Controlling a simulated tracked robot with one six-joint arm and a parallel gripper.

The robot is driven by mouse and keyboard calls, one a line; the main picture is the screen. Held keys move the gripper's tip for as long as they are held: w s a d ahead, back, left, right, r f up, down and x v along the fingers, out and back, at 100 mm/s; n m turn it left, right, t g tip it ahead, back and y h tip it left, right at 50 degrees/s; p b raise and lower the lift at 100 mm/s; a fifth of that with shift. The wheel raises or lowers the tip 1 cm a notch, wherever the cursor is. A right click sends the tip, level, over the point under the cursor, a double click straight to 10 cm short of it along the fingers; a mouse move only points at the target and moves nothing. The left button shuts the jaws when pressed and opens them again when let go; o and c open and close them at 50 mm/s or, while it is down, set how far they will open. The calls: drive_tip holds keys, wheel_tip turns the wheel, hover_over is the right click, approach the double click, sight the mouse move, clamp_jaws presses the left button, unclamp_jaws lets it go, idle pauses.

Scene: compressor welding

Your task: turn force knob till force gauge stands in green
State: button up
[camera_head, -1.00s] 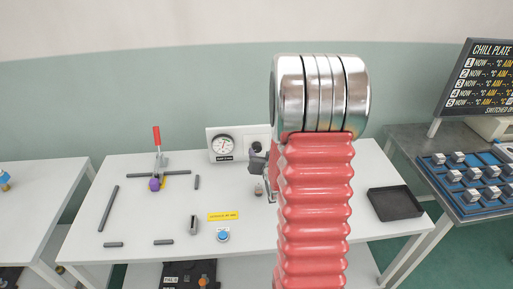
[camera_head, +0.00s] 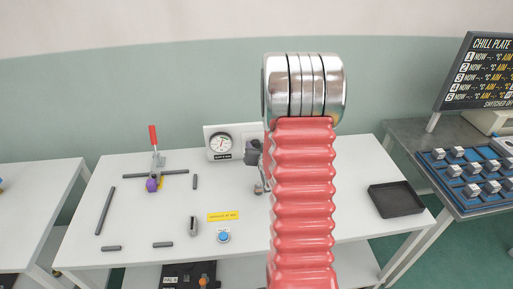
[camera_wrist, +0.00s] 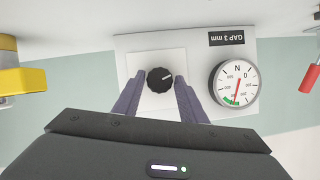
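The force knob (camera_wrist: 160,80) is round and black with a pale mark, on a white plate in the wrist view. My gripper (camera_wrist: 160,76) is open, its two purple fingertips at either side of the knob with hardly any gap; whether they touch it is unclear. The force gauge (camera_wrist: 234,84), a white dial marked N, is right of the knob in the wrist view. Its red needle points down towards the short green band; exact alignment is too small to tell. In the head view the gauge (camera_head: 220,144) shows, while my arm and gripper (camera_head: 256,160) mostly cover the knob.
A black label reading GAP 3 mm (camera_wrist: 233,38) is on the panel. On the white table (camera_head: 130,225) are a red-handled clamp (camera_head: 153,138), dark bars, a blue button (camera_head: 223,236) and a black tray (camera_head: 396,200). A blue rack (camera_head: 470,180) stands to the right.

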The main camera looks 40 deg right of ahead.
drive_tip(key=c, duration=0.7)
drive_tip(key=shift+m+t+y, duration=0.5)
drive_tip(key=shift+m, duration=0.3)
drive_tip(key=o, duration=1)
drive_tip(key=shift+s+d, duration=0.1)
drive_tip(key=shift+o, duration=0.2)
